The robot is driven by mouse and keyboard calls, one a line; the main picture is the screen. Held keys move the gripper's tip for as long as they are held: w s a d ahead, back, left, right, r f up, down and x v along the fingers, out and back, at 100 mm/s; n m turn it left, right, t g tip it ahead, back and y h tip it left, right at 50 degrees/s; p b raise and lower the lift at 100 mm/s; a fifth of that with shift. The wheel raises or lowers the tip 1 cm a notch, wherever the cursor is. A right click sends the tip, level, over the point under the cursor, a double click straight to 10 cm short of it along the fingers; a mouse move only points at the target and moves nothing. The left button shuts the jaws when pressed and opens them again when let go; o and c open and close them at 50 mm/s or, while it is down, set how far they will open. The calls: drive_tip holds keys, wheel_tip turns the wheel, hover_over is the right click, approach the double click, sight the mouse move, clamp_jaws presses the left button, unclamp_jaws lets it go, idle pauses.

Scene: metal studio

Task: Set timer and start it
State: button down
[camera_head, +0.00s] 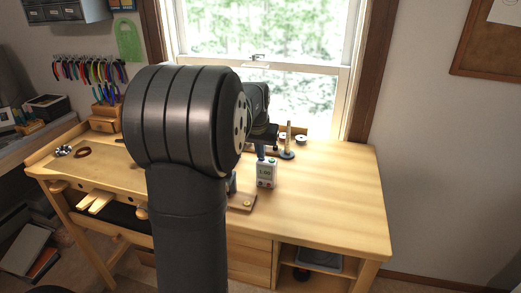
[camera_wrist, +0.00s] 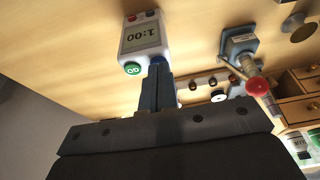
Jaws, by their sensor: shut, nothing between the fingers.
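The timer (camera_head: 266,174) is a small white box standing on the wooden workbench, right of my arm in the head view. In the wrist view the timer (camera_wrist: 142,38) shows a display that appears to read 1:00. A green button marked GO (camera_wrist: 133,69) is at its near left corner, a blue button is partly hidden beside my fingertips, and a red button (camera_wrist: 132,17) is at the far end. My gripper (camera_wrist: 158,68) is shut and empty, its tips at the timer's edge by the blue button. I cannot tell whether they touch. The gripper (camera_head: 261,152) is small in the head view.
A red-knobbed tool (camera_wrist: 257,87) on a grey base stands right of the timer in the wrist view. A dark round-based post (camera_head: 287,152) stands behind the timer. The workbench (camera_head: 335,200) is clear to the right. My arm hides part of the bench.

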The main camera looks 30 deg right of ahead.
drive_tip(key=shift+s+a+f, duration=0.1)
drive_tip(key=shift+s+f, duration=0.05)
drive_tip(key=shift+f, duration=0.9)
wheel_tip(320, 180, up, 5)
drive_tip(key=v, duration=1)
drive_tip(key=shift+w+r, duration=0.25)
drive_tip(key=shift+s+d+r, duration=0.1)
drive_tip(key=shift+d+r, duration=0.15)
drive_tip(key=shift+r, duration=0.05)
